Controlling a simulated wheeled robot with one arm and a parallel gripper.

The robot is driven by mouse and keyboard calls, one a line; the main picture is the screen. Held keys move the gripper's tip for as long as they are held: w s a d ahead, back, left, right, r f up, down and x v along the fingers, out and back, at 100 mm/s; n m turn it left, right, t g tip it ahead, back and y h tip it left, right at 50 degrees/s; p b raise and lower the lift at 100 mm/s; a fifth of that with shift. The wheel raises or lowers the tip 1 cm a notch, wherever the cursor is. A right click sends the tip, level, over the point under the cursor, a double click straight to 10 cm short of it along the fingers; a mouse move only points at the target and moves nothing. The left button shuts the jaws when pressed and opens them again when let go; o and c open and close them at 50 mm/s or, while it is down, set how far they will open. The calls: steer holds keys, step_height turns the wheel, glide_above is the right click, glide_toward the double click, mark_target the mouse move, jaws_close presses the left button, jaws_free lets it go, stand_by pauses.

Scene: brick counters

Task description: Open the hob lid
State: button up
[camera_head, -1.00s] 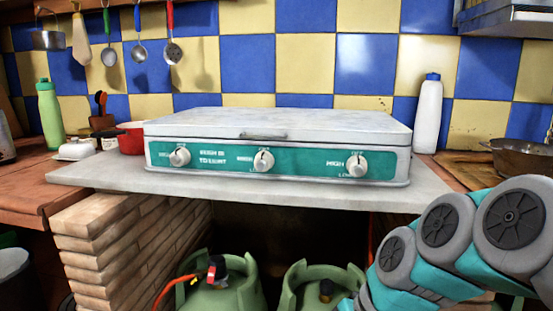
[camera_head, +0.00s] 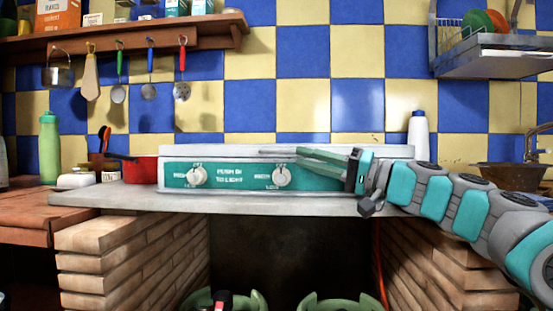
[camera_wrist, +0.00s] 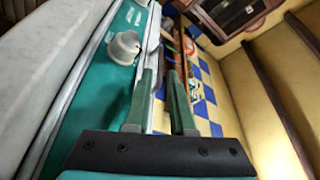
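The hob has a teal front panel (camera_head: 228,176) with white knobs, and its pale grey lid (camera_head: 200,151) lies flat and closed on top. Two knobs show in the head view; the panel's right part is behind my arm. My gripper (camera_head: 298,154) reaches in from the right at the lid's front edge, by the lid handle, which is hard to make out there. In the wrist view my two green fingers (camera_wrist: 161,72) stand apart near the panel, a knob (camera_wrist: 124,47) and the pale lid edge. The gap looks open; whether the handle lies inside it I cannot tell.
A red pot (camera_head: 142,170) stands left of the hob, a white bottle (camera_head: 418,135) behind its right end. A shelf (camera_head: 120,38) with hanging utensils is upper left. A dish rack (camera_head: 490,65) hangs upper right. The wall above the lid is clear.

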mark_target(286, 153)
steer(key=x, duration=0.6)
steer(key=shift+a, duration=0.25)
jaws_close()
stand_by(1.2)
